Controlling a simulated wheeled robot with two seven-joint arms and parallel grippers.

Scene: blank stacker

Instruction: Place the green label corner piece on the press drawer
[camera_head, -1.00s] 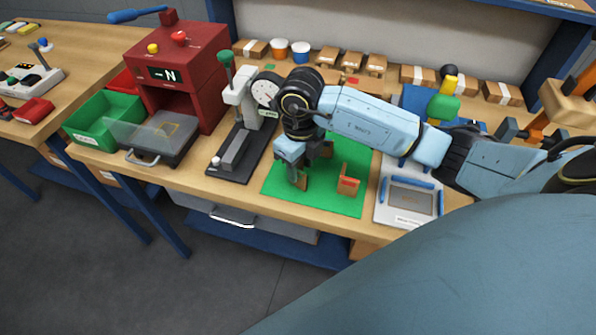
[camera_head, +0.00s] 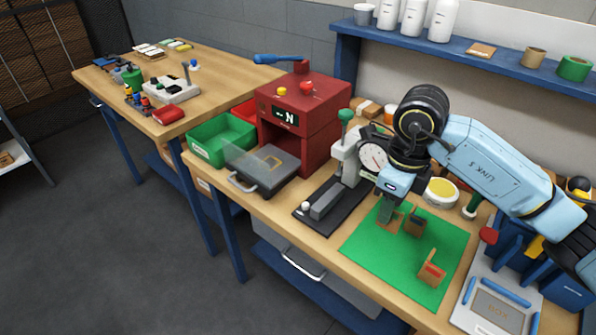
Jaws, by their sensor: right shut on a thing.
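My right gripper (camera_head: 400,221) is low over the green mat (camera_head: 371,248), shut on a small brown wooden corner piece (camera_head: 396,222). The fingers hide much of this piece, and its label colour does not show. I cannot tell whether it touches the mat. A second wooden corner piece (camera_head: 431,274) with a red-orange label stands on the mat, to the right and nearer. The press drawer (camera_head: 280,183), a dark grey tray with a handle and a raised clear cover, is out in front of the red press (camera_head: 312,115). No piece shows on it. My left gripper is not in view.
A gauge stand (camera_head: 325,205) on a black base stands between mat and drawer. A green bin (camera_head: 219,142) is left of the drawer. A grey tray with blue bars (camera_head: 492,309) lies right of the mat. A shelf (camera_head: 430,48) runs above the bench.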

